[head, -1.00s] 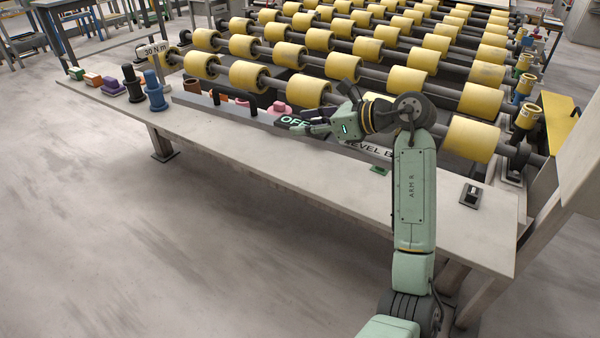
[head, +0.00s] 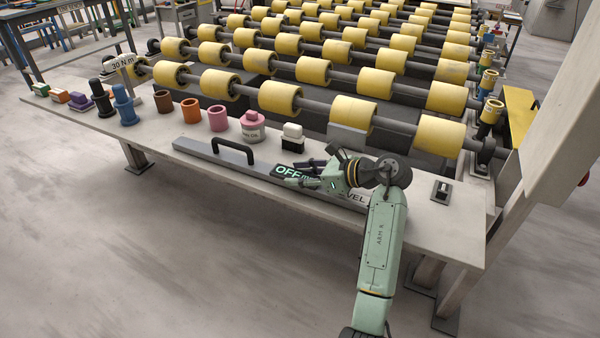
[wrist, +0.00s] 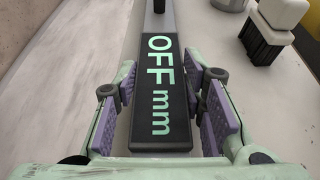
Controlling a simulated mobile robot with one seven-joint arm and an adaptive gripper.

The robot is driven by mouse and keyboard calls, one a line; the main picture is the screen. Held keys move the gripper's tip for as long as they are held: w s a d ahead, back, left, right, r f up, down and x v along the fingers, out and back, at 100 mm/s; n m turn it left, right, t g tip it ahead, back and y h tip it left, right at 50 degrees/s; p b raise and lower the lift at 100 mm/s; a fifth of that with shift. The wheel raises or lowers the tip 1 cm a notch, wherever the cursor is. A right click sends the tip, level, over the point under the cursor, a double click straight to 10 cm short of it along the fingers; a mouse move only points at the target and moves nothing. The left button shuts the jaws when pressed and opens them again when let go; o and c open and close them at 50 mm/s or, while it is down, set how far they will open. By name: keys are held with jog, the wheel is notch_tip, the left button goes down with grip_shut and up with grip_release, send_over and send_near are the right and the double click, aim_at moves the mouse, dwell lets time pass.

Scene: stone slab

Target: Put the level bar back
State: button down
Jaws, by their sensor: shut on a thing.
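The level bar (head: 222,163) is a long grey bar with a black handle (head: 236,149), a dark display block (head: 290,172) reading "OFF mm", and a partly covered label at its right end. It lies lengthwise along the front of the stone slab (head: 400,222). I cannot tell whether it touches the slab. My gripper (head: 288,174) is shut on the bar at the display block. In the wrist view the purple finger pads flank the display block (wrist: 160,90). My arm hides part of the bar's right end.
Blue (head: 123,104) and black pieces stand at the left. A small switch-like box (head: 441,190) sits at the right. Yellow rollers (head: 280,97) lie beyond.

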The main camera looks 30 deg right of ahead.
jog(key=shift+f, duration=0.1)
jog(key=c, duration=1)
grip_release()
jog(key=shift+c, duration=0.2)
jog(key=shift+r, duration=0.2)
jog(key=b+v, duration=0.3)
jog(key=v, duration=0.9)
jog(key=shift+f+b, duration=0.1)
jog(key=shift+b, duration=0.3)
